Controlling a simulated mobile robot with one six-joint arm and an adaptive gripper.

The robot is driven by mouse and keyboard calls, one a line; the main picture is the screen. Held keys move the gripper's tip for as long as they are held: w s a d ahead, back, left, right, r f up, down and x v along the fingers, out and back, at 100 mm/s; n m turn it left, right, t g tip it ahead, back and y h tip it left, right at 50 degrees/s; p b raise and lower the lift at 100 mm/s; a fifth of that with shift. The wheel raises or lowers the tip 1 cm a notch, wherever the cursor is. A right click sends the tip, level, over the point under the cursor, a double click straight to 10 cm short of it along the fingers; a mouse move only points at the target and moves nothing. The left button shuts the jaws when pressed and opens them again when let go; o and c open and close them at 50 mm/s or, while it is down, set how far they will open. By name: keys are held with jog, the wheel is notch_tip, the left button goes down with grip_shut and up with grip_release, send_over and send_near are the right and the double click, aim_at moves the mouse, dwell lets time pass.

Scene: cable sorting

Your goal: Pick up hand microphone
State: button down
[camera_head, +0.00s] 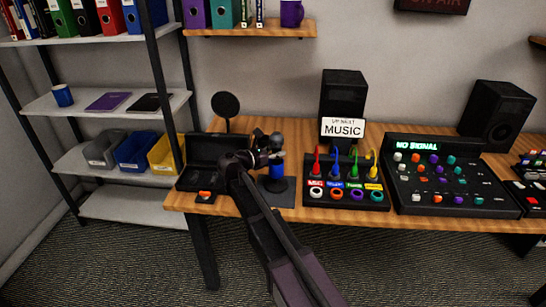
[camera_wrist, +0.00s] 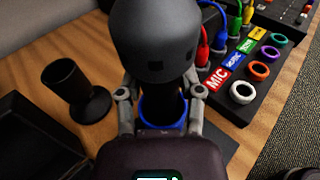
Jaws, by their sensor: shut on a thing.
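The hand microphone (camera_wrist: 155,40) has a dark rounded head and a dark body. It fills the upper middle of the wrist view. In the head view its dark head (camera_head: 276,139) shows just beyond the end of my arm. My gripper (camera_wrist: 162,98) is shut on the microphone, one finger on each side of its body below the head. The gripper also shows in the head view (camera_head: 268,157). A blue part (camera_wrist: 163,112) shows around the body between the fingers. Blue also shows below the gripper in the head view, above a dark mat (camera_head: 283,198). The microphone's lower end is hidden.
A black open case (camera_head: 190,180) lies left of the gripper. A black cup-like stand (camera_wrist: 77,90) is close left. The cable panel (camera_head: 345,199) with coloured plugs is close right. A mixer (camera_head: 450,190) and speakers stand farther right. A shelf (camera_head: 120,104) stands left.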

aim_at(277, 134)
jog(key=shift+r, duration=0.15)
notch_tip(277, 134, up, 10)
jog(key=p, duration=1)
dwell(0.6)
jog(key=shift+d, duration=0.1)
